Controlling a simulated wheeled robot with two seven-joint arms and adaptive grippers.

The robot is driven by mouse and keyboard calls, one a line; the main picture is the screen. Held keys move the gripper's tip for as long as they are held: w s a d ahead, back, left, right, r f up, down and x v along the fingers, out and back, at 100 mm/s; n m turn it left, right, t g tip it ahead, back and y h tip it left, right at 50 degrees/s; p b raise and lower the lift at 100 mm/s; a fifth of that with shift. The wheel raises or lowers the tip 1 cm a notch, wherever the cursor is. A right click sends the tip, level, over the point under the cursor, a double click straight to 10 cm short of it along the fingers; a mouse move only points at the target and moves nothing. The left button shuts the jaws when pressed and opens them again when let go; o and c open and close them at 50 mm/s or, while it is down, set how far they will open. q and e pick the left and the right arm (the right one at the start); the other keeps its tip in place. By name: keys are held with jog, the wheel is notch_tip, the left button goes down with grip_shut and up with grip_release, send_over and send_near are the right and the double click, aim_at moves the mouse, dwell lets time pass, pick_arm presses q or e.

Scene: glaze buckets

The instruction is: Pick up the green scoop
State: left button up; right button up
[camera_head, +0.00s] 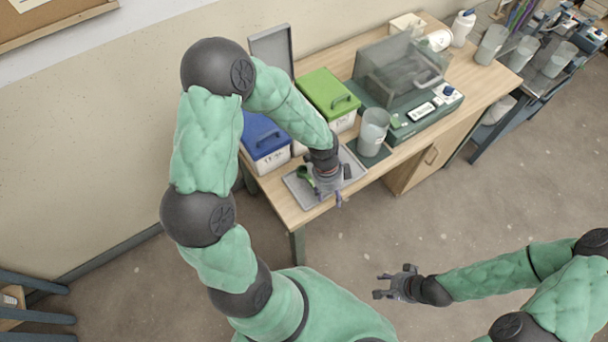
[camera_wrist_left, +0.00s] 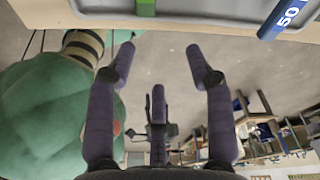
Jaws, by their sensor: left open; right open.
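The green scoop (camera_head: 305,174) lies on the grey tray (camera_head: 301,194) at the front left of the wooden table, partly hidden by my left gripper. My left gripper (camera_head: 330,190) is above the tray, just right of the scoop, open and empty. A short green piece (camera_wrist_left: 146,7), probably part of the scoop, shows at the top edge beyond the fingertips. My right gripper (camera_head: 388,286) is open and empty over the floor, away from the table.
A blue-lidded bucket (camera_head: 264,143) and a green-lidded bucket (camera_head: 330,97) stand behind the tray. A translucent beaker (camera_head: 373,132) is to its right, beside a scale with a clear cover (camera_head: 398,72). A blue piece marked 50 (camera_wrist_left: 286,16) shows in the left wrist view.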

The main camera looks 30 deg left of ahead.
aim_at(310, 181)
pick_arm(q)
jog(key=w+a+r+m+y, duration=0.1)
jog(key=a+r+m+y, duration=0.1)
jog(key=a+r+m, duration=0.5)
notch_tip(310, 181, down, 6)
jog(key=b, duration=0.2)
jog(key=shift+d+b, duration=0.15)
jog(key=shift+b, duration=0.15)
jog(key=shift+n, duration=0.3)
notch_tip(310, 181, down, 5)
jog(key=shift+r+b, duration=0.1)
jog(key=shift+b, duration=1.1)
grip_shut()
